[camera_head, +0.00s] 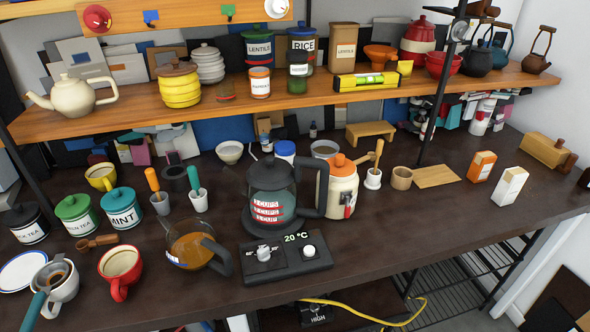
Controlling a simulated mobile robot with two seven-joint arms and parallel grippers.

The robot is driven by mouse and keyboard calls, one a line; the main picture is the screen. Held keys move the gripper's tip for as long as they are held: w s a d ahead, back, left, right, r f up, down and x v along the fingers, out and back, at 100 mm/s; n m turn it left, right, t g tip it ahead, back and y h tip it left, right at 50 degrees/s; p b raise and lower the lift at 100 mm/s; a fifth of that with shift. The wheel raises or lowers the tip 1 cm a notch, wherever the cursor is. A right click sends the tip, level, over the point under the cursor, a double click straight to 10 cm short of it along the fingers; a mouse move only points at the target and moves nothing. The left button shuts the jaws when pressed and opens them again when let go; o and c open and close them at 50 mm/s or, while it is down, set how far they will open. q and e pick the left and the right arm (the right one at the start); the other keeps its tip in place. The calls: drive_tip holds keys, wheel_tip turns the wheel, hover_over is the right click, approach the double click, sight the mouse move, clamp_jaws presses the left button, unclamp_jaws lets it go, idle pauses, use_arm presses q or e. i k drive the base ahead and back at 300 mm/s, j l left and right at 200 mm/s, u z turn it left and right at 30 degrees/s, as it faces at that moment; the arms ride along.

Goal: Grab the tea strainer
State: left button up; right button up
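A round metal piece with a teal handle, which looks like the tea strainer (36,309), sits in the mouth of a white mug (70,289) at the lower left of the dark table. Its handle points down and left, over the mug's rim. The lower part of the strainer is hidden inside the mug. Neither of my grippers shows in the head view.
A white plate (22,270) is left of the mug, and a red mug (120,266) is right of it. A wooden scoop (97,242) and labelled tea jars (76,214) stand behind. A glass pot (190,246) is farther right.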

sight(31, 318)
drive_tip(key=u, duration=0.4)
drive_tip(key=k+j+u, duration=0.1)
drive_tip(key=u, duration=0.25)
drive_tip(key=j+u, duration=0.1)
drive_tip(key=u, duration=0.3)
drive_tip(key=j+u, duration=0.1)
drive_tip(key=u, duration=0.3)
